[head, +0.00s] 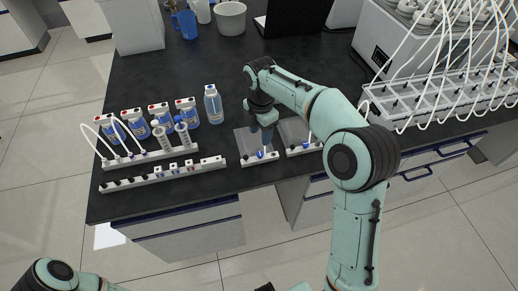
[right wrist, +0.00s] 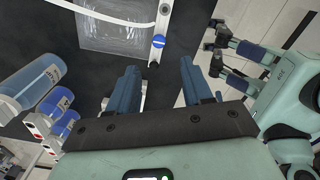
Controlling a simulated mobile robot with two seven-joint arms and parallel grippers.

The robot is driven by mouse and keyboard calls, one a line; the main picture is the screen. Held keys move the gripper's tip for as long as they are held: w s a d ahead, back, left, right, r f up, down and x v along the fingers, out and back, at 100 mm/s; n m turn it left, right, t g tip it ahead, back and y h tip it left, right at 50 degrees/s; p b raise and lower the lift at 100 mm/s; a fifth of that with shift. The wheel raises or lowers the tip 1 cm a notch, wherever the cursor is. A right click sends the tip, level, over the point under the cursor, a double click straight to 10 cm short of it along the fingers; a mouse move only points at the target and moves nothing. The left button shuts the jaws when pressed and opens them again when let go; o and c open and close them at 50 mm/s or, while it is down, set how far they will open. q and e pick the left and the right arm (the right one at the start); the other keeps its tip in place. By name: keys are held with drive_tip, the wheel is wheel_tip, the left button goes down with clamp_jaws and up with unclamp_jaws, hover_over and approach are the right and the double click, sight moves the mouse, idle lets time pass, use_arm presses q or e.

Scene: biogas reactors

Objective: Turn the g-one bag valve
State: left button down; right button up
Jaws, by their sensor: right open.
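My right gripper (head: 264,132) is open and points down over the front of the bench. It hides part of a clear flat bag (head: 243,139) behind a white strip with a blue valve (head: 261,155). A second clear bag (head: 293,128) and its white strip (head: 303,149) lie just to the right. In the right wrist view, the open fingers (right wrist: 158,88) are empty. One blue valve (right wrist: 158,41) lies beyond them, apart from both, beside a clear bag (right wrist: 112,30). I cannot read which bag is g-one.
Blue-labelled bottles (head: 187,111) and a long white rack (head: 163,174) stand to the left. A reactor unit with many white tubes (head: 440,95) stands at right. The bench middle is clear. My left arm (right wrist: 285,70) shows at right in the wrist view.

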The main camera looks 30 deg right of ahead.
sight(260, 154)
wheel_tip(260, 154, down, 10)
drive_tip(key=shift+w+r+b, duration=0.1)
drive_tip(key=shift+b, duration=0.45)
clamp_jaws()
